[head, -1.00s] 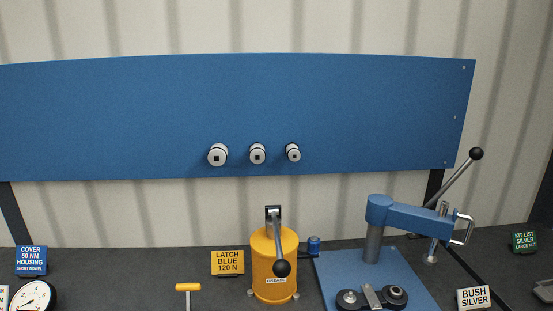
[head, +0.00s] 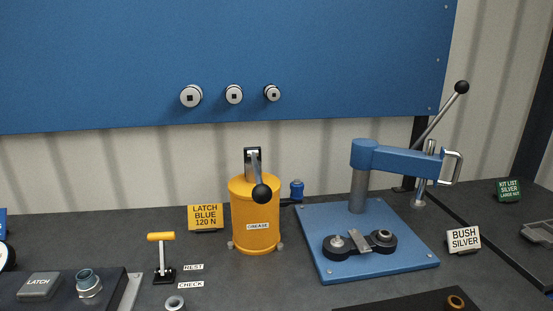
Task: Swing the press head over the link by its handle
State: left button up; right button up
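The blue press head (head: 405,160) sticks out to the right from the top of its grey column (head: 358,190) in the head view. A silver U-shaped handle (head: 453,168) is at its right end, and a long lever with a black ball (head: 461,87) rises behind it. The dark link (head: 360,246) lies on the blue press base plate (head: 388,272), in front of the column, with a grey bar across its middle. The head is off to the right and behind the link, not above it. Neither of my grippers is in view.
The yellow grease pump (head: 255,222) stands left of the press, its black-knobbed lever forward. A BUSH SILVER sign (head: 463,240) stands right of the base plate. A yellow-topped T-handle (head: 161,237) and a LATCH block (head: 39,285) are at left. A dark tray (head: 410,303) lies in front.

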aim_at(366, 154)
jog(key=l+z, duration=0.4)
jog(key=k+l+z, duration=0.1)
jog(key=l+z, duration=0.35)
jog(key=i+l+u, duration=0.25)
jog(key=i+l, duration=0.35)
jog(key=l, duration=0.15)
